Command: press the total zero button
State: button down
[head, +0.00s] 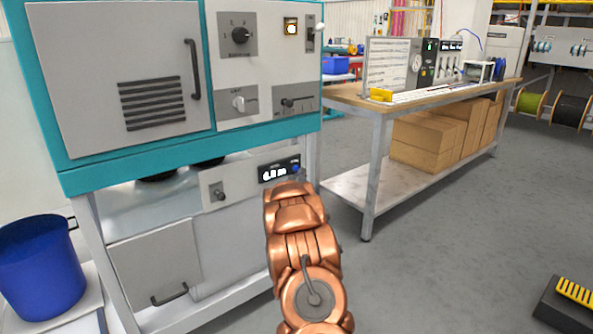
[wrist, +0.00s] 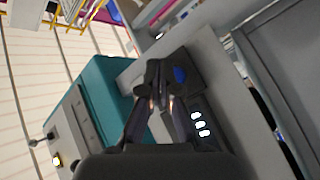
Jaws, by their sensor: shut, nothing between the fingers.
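A small black counter panel (head: 278,170) with lit white digits and a round blue button (head: 295,168) sits on the lower front of the teal and grey machine (head: 150,165). In the wrist view the blue button (wrist: 180,75) shows just right of the fingertips, and the lit digits (wrist: 200,123) are below it. My gripper (wrist: 157,85) is shut and empty, with its tips in front of the panel close to the button. I cannot tell whether they touch it. In the head view my arm hides the gripper.
A knob plate (head: 217,194) is left of the counter. A blue bucket (head: 40,265) stands at the left. A workbench (head: 345,95) with cardboard boxes (head: 440,135) on its shelf stands to the right. The grey floor in the middle right is clear.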

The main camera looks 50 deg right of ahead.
jog(key=shift+s+a, duration=0.25)
jog(key=shift+s, duration=0.55)
jog(key=shift+s+a, duration=0.2)
jog(key=shift+s, duration=0.65)
jog(key=shift+s+a, duration=0.25)
jog(key=shift+s, duration=0.55)
